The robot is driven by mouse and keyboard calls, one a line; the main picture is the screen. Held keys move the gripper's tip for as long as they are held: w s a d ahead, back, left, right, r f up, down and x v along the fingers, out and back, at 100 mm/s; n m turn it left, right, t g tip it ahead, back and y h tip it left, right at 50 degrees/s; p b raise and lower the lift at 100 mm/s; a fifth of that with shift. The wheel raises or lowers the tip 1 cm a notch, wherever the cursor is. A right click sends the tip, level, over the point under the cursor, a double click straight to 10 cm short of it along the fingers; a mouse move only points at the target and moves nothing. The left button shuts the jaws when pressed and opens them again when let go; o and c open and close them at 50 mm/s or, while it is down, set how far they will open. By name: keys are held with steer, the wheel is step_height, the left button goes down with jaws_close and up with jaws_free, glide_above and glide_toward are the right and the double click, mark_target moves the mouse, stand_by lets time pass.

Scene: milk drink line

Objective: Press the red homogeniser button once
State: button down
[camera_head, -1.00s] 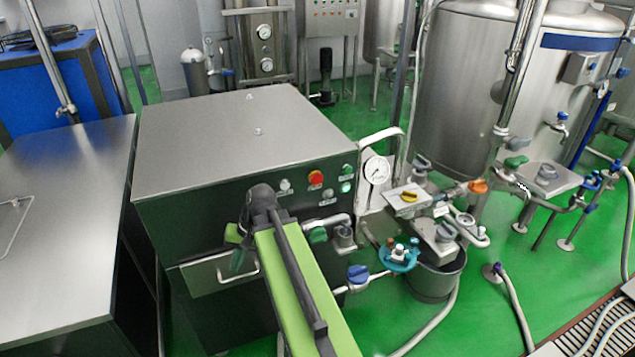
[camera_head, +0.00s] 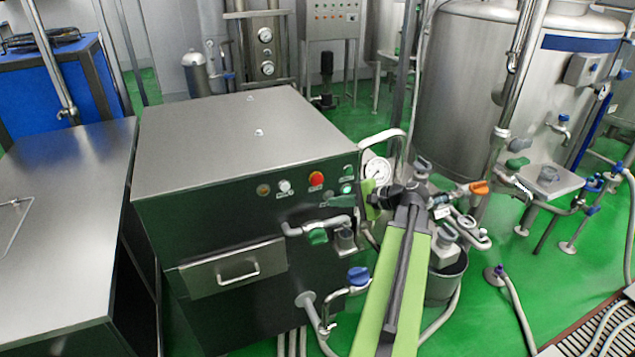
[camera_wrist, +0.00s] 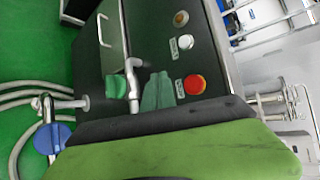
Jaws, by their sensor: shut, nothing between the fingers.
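The red homogeniser button (camera_head: 316,179) is a round knob on the dark front panel of a steel-topped cabinet (camera_head: 225,140). It stands clear of my gripper and nothing covers it. The button also shows in the wrist view (camera_wrist: 194,84), just right of my fingertips. My gripper (camera_head: 344,202) is to the right of and a little below the button, near the panel's right end. In the wrist view my gripper (camera_wrist: 158,78) has its dark green fingers together with nothing between them. No contact with the button shows.
A white button (camera_head: 285,186) and an amber one (camera_head: 263,190) sit left of the red button. A lit green lamp (camera_head: 347,188) is close to my gripper. A pipe with a green valve handle (camera_head: 318,237) runs below. A pressure gauge (camera_head: 377,171) stands at the right.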

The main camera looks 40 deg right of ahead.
glide_toward(314, 184)
steer(key=s+a+f+x, duration=0.1)
steer(key=x, duration=0.4)
steer(key=shift+w+r, duration=0.2)
steer(key=shift+w, duration=0.05)
steer(key=shift+w, duration=0.1)
stand_by(1.7)
steer(key=shift+w+d, duration=0.2)
steer(key=shift+w, duration=0.05)
steer(key=shift+w+d, duration=0.15)
steer(key=shift+w, duration=0.25)
stand_by(0.7)
steer(key=shift+s, duration=0.15)
steer(key=shift+s+a, duration=0.35)
steer(key=shift+s, duration=0.3)
